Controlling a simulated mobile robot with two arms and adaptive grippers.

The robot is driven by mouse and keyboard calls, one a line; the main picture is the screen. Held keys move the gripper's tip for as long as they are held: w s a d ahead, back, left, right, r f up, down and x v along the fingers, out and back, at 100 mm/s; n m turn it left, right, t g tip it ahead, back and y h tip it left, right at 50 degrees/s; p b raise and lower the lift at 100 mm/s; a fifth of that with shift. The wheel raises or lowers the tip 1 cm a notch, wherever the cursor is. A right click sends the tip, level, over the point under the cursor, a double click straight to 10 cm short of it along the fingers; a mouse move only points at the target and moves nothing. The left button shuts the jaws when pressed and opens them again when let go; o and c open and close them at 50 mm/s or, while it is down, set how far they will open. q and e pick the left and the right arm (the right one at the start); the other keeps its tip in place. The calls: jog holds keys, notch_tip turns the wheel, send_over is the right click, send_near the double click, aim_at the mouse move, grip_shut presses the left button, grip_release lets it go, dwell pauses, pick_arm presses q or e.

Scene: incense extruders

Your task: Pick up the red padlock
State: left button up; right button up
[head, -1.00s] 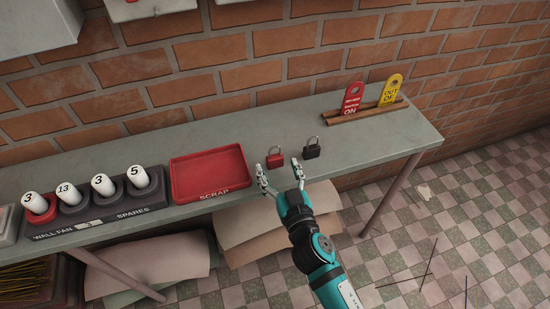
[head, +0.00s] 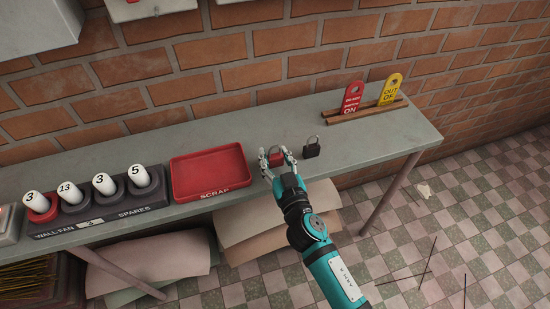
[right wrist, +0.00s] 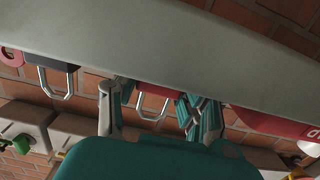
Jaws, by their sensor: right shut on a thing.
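The red padlock (head: 275,159) is on the grey bench, to the right of the red scrap tray. My right gripper (head: 275,154) reaches in from the bench's front edge and is shut on the red padlock, with one finger on each side. In the right wrist view, which is upside down, the red padlock body (right wrist: 155,90) and its metal shackle show between the two fingers (right wrist: 150,108). I cannot tell whether the padlock still touches the bench. My left gripper is not in view.
A black padlock (head: 311,148) stands close to the right of my gripper. The red scrap tray (head: 208,172) lies to the left, with labelled white cylinders in holders beyond it. A wooden rack (head: 368,113) with red and yellow tags is at the back right.

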jog(key=shift+c, duration=0.7)
jog(key=shift+r, duration=0.1)
notch_tip(320, 180, up, 4)
jog(key=shift+f+p, duration=0.15)
jog(key=shift+p, duration=0.65)
jog(key=s+d+r+b, duration=0.1)
jog(key=s+d, duration=0.8)
jog(key=d, duration=0.4)
jog(key=shift+d, duration=0.15)
jog(key=shift+r, duration=0.2)
jog(key=s+d+r+m+h+p, duration=0.2)
jog(key=s+d+r+m+h, duration=0.1)
jog(key=s+d+r+h, duration=0.2)
jog(key=shift+s+d+r+m+t, duration=0.3)
jog(key=shift+s+d+r+t, duration=0.15)
jog(key=shift+s+r, duration=0.4)
